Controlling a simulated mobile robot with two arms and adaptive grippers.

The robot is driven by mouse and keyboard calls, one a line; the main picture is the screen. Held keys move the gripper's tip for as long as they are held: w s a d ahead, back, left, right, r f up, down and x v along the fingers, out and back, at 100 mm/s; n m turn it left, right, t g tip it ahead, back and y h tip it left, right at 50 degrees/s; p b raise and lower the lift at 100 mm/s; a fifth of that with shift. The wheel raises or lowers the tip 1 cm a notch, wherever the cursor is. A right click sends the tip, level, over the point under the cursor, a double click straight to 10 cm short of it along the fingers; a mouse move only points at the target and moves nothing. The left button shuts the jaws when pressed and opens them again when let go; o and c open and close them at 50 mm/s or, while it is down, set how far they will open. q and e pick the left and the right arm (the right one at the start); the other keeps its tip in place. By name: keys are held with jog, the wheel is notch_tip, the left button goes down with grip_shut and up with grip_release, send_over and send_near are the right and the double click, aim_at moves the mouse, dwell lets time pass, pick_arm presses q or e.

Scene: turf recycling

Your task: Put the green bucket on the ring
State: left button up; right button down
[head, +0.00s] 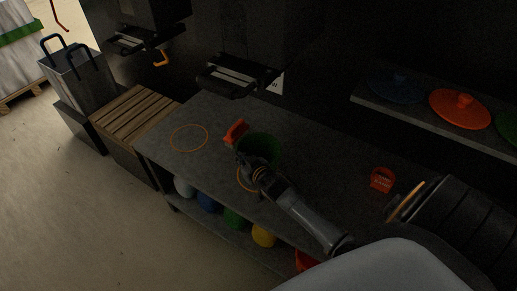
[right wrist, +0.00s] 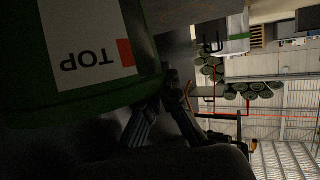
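The green bucket (head: 264,147) is over the dark table, its open top showing in the head view. In the right wrist view the bucket (right wrist: 70,105) is close up, with a white label reading TOP upside down. My right gripper (head: 247,160) is at the bucket's near-left rim; its fingers (right wrist: 168,92) appear closed on the rim. Whether the bucket touches the table is hidden. One thin orange ring (head: 189,138) lies empty on the table to the left. Another orange ring (head: 239,181) shows partly under the bucket and gripper. My left gripper is not in view.
An orange object (head: 236,131) stands just left of the bucket, and another orange piece (head: 382,179) lies at the right. A shelf (head: 420,118) with coloured lids is at the back right. Several coloured buckets (head: 207,203) sit below the table. A slatted wooden box (head: 134,115) stands left.

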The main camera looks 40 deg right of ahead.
jog(key=shift+f, duration=0.2)
jog(key=c, duration=1.1)
grip_release()
jog(key=shift+f, duration=0.1)
jog(key=v, duration=1.2)
jog(key=shift+s, duration=0.1)
